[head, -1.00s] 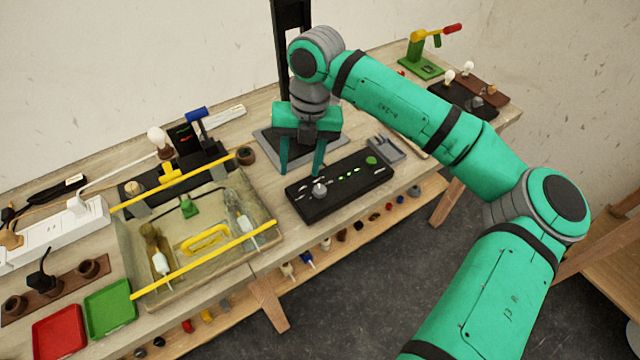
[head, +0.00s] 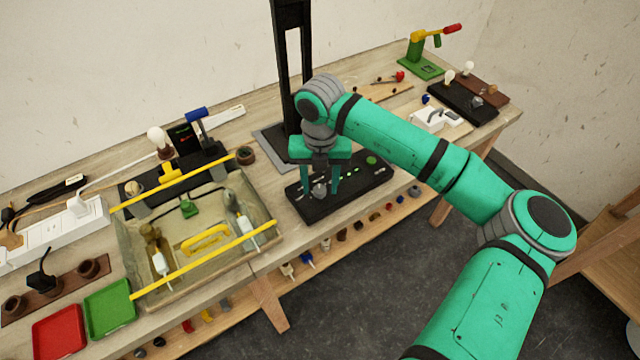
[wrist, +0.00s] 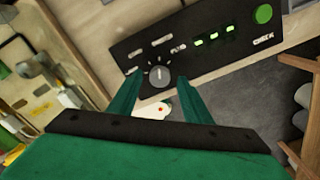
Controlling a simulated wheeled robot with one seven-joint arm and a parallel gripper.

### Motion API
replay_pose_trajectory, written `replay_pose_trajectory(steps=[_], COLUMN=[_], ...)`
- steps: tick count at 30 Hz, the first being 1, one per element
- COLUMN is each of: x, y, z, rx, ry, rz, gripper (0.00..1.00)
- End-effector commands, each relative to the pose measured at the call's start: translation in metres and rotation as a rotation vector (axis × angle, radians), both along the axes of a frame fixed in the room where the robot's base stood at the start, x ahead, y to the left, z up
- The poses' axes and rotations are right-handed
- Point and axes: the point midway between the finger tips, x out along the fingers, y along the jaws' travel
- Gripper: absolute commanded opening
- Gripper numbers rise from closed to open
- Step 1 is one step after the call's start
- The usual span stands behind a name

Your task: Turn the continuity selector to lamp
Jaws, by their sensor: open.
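The continuity selector is a grey round knob (head: 319,190) at the left end of a black panel (head: 350,190). In the wrist view the knob (wrist: 160,75) carries a pale pointer line that points about straight up in the picture, with small labels around it. Its labels are too blurred to read surely. My gripper (head: 320,192) is open, pointing down over the panel's left part, with a finger on either side of the knob. In the wrist view the gripper (wrist: 158,88) has its fingertips apart near the knob's left and right sides; contact cannot be told.
The panel has lit green bars (wrist: 214,37) and a green CHECK button (wrist: 263,14). A tray with yellow bars (head: 195,240) stands left of the panel. A black post (head: 291,60) rises behind. A white and grey device (head: 437,119) lies to the right.

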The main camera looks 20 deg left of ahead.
Motion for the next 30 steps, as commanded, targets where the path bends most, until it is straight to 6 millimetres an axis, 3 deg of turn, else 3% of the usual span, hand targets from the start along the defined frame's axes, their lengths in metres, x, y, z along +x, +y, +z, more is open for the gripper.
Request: replay_pose_trajectory(steps=[11,12,17,30], x=[0.0002,0.0002,0.0002,0.0002], y=[0.0001,0.0001,0.0,-0.0009], z=[-0.0071,-0.007,-0.0069,-0.0066], rx=[-0.001,-0.001,-0.001,-0.002], ry=[-0.001,-0.001,-0.001,0.0], rz=[0.0,0.0,0.0,0.072], gripper=[0.45,0.42,0.04,0.04])
